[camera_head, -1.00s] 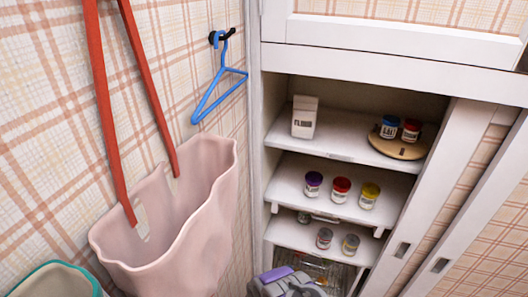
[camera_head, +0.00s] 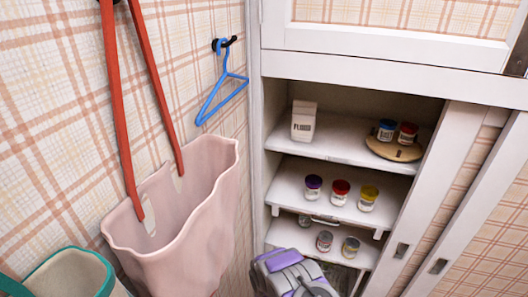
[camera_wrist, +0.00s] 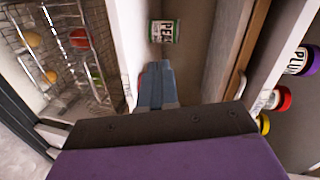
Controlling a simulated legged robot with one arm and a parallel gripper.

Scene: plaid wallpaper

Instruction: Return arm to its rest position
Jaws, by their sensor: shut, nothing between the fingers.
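My gripper (camera_wrist: 155,88) shows in the wrist view as a purple and dark body with its blue-grey fingers together and nothing between them. It points toward a can with a green label (camera_wrist: 164,31) on a shelf, with a gap between them. In the head view, my purple and grey arm (camera_head: 285,270) shows at the bottom middle, in front of the lower part of the cabinet. The fingertips are hard to make out there.
The open white cabinet (camera_head: 345,153) holds several jars, a flour carton (camera_head: 304,121) and a round wooden board (camera_head: 393,150). A wire basket (camera_wrist: 75,50) is beside my gripper. A pink bag (camera_head: 180,225) and blue hanger (camera_head: 222,85) hang on the left wall.

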